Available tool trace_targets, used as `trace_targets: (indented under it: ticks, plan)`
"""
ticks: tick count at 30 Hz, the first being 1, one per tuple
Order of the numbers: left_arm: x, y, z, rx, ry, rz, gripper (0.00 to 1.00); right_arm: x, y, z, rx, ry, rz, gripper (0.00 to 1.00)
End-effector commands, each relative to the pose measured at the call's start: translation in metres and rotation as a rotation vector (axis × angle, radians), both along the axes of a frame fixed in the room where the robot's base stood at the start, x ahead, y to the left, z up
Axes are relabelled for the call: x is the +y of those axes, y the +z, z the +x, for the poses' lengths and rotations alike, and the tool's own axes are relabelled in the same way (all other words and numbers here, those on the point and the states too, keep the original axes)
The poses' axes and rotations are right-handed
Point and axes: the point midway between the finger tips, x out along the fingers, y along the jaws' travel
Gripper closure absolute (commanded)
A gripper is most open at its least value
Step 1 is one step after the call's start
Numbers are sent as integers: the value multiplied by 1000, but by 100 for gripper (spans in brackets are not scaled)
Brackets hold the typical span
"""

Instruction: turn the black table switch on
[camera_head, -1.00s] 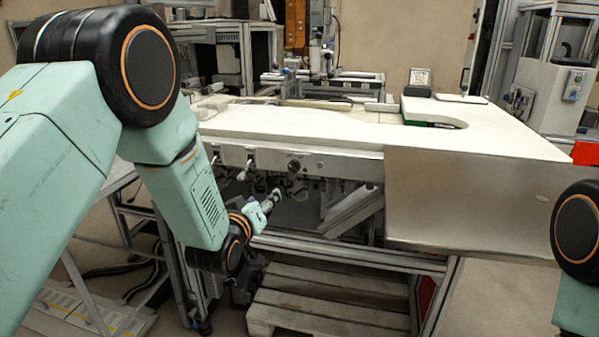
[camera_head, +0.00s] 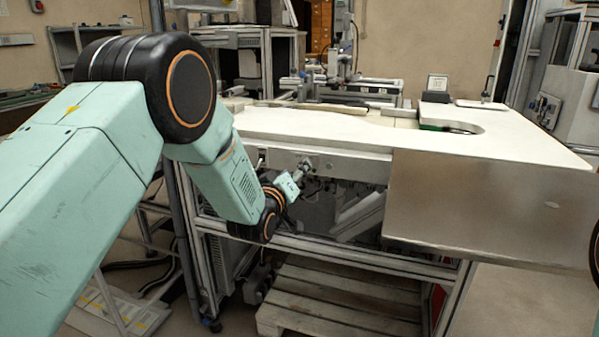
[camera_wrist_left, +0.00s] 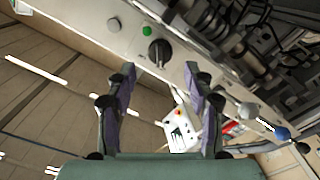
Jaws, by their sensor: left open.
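The black switch (camera_wrist_left: 160,52) is a round knob on the pale front panel (camera_wrist_left: 185,70), seen in the left wrist view just beyond the fingertips. My left gripper (camera_wrist_left: 165,78) is open and empty, and the knob lies roughly between its two fingers, a little past them. In the head view the left gripper (camera_head: 303,170) is at the front edge of the white table (camera_head: 330,125) and largely covers the knob. Whether a finger touches it I cannot tell. My right gripper is not in view.
A green button (camera_wrist_left: 147,31) and a grey round button (camera_wrist_left: 114,24) sit near the knob on the panel. A wooden pallet (camera_head: 335,300) lies below the table. A metal sheet (camera_head: 490,205) covers the table's right front.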

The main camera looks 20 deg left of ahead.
Motion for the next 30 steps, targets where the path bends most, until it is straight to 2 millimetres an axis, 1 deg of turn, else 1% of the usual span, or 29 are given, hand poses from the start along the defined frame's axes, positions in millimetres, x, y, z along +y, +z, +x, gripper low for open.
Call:
trace_targets:
  ticks: [3,8,19,30]
  plan:
    - [-2,-1,14,-1,0,0,47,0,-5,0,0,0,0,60]
    - [-3,-1,24,-1,-1,0,47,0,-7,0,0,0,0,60]
    - [-5,0,27,1,0,0,47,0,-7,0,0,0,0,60]
    - [-5,0,27,1,-1,0,79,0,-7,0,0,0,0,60]
